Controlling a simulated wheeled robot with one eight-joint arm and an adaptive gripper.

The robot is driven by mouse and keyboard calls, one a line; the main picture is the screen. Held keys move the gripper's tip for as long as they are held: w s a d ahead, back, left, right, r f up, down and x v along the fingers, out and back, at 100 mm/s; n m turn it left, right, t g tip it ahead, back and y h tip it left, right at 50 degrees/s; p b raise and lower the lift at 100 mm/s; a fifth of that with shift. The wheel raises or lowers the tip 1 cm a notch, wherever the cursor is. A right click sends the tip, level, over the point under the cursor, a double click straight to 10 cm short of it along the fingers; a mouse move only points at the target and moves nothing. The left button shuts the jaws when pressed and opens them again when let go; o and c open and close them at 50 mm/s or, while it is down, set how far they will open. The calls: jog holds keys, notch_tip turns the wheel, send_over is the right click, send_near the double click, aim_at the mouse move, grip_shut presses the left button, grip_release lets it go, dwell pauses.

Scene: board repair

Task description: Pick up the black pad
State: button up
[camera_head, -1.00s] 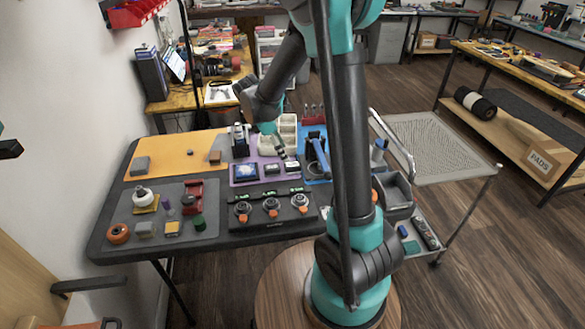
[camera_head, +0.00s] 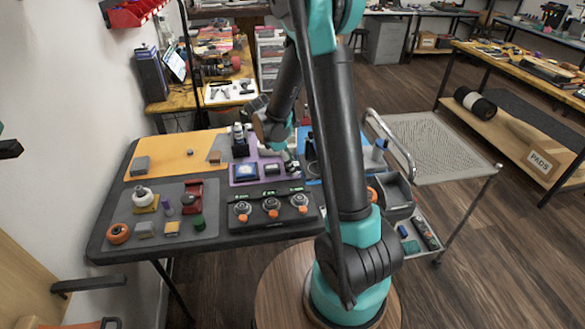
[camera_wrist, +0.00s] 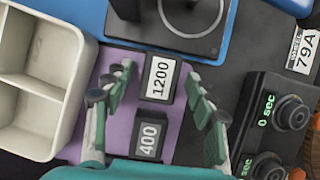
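Two small black blocks with white labels lie on the purple mat (camera_wrist: 118,122) in the wrist view. One black pad (camera_wrist: 160,78) reads "1200" and the other (camera_wrist: 149,137) reads "400". The task's words do not tell me which is meant. My gripper (camera_wrist: 158,77) is open, with its green-padded fingers on either side of the two blocks; the "1200" block lies between the tips. I see no finger touching a block. In the head view my gripper (camera_head: 291,165) is low over the purple mat, beside a dark block (camera_head: 272,169).
A cream divided tray (camera_wrist: 80,75) is close left of my fingers in the wrist view. A black timer unit (camera_wrist: 252,120) with knobs is at right, and a blue mat (camera_wrist: 92,14) holds a black stand.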

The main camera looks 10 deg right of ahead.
jog(key=c, duration=0.8)
jog(key=shift+c, duration=0.2)
notch_tip(320, 180, up, 20)
